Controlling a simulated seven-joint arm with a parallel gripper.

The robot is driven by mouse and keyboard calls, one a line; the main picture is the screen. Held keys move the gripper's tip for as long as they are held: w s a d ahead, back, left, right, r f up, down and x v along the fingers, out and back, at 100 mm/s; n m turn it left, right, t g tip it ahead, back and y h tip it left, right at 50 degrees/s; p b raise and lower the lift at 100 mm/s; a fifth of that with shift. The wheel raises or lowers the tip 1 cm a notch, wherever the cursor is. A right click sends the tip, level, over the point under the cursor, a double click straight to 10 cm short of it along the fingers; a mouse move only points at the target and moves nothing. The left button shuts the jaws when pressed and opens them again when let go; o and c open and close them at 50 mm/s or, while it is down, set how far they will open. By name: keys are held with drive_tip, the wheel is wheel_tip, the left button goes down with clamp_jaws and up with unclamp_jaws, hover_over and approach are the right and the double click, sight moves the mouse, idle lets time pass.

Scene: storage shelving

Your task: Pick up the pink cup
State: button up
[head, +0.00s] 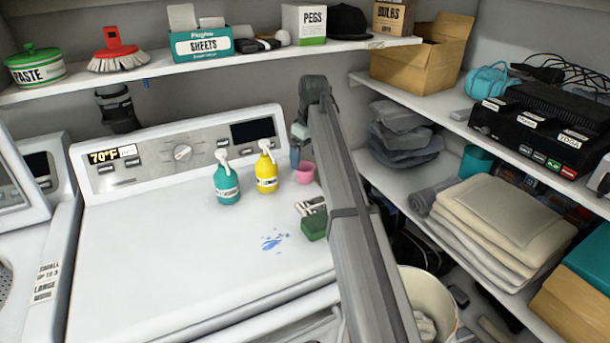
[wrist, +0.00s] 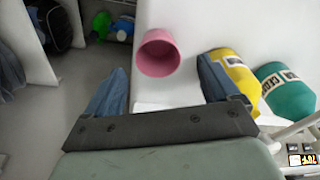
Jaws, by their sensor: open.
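The pink cup (head: 304,173) stands on the white washer top (head: 170,260), near its back right, just right of the yellow pump bottle (head: 266,172). In the wrist view the pink cup (wrist: 158,52) lies ahead of my gripper (wrist: 158,85), in line with the gap between its two blue fingers. The fingers are spread apart with nothing between them. In the head view my gripper (head: 297,150) is partly hidden by my arm, close beside the cup. I cannot tell the exact distance between them.
A teal pump bottle (head: 227,184) stands left of the yellow one; both are close to my right finger's side in the wrist view. A green box with clips (head: 314,226) sits in front of the cup. A shelf (head: 200,62) runs above the washer. The washer's left-front top is clear except for a blue spill (head: 273,241).

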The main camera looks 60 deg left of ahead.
sight(305, 167)
drive_tip(key=shift+a+f, duration=0.2)
drive_tip(key=shift+f, duration=1.1)
drive_tip(key=shift+a+f, duration=0.2)
drive_tip(key=shift+f, duration=1.1)
drive_tip(key=c, duration=1)
